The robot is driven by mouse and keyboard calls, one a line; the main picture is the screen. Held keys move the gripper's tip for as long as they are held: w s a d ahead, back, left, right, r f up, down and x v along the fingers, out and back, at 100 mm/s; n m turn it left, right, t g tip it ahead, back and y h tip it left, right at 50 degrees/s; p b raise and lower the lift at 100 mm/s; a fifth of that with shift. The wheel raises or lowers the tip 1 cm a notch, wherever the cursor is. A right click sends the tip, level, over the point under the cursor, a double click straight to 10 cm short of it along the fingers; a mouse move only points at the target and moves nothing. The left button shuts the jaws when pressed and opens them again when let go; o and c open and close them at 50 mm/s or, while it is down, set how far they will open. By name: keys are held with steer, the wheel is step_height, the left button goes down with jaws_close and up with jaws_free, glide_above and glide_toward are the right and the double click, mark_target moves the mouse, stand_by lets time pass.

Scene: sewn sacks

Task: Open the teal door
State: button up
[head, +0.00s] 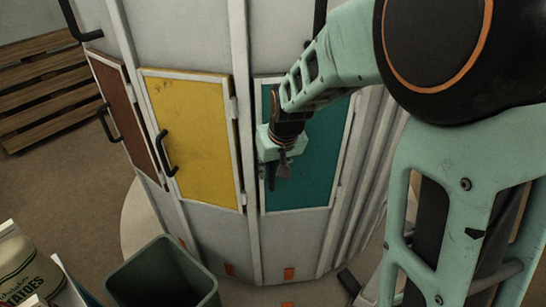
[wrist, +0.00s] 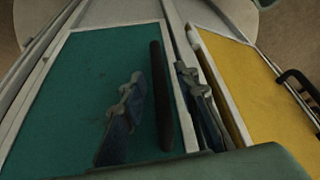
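The teal door (head: 315,160) is a flat panel in a pale frame on a grey many-sided body, and it looks shut. It fills the left of the wrist view (wrist: 75,90). Its handle (wrist: 160,110) is a dark upright bar near the edge beside the yellow door. My gripper (head: 272,177) is in front of this handle edge in the head view and hides most of the handle. In the wrist view my gripper (wrist: 158,76) is open, with one finger on each side of the bar. Gaps show between the fingers and the bar; I cannot tell the depth exactly.
A yellow door (head: 195,135) with a black handle is left of the teal one, and a brown door (head: 120,115) is farther left. A grey-green bin (head: 165,275) and a potato sack (head: 25,270) stand at the front left. A wooden pallet (head: 45,90) is at the back left.

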jaws_close()
stand_by(0.3)
steer(key=shift+s, duration=0.1)
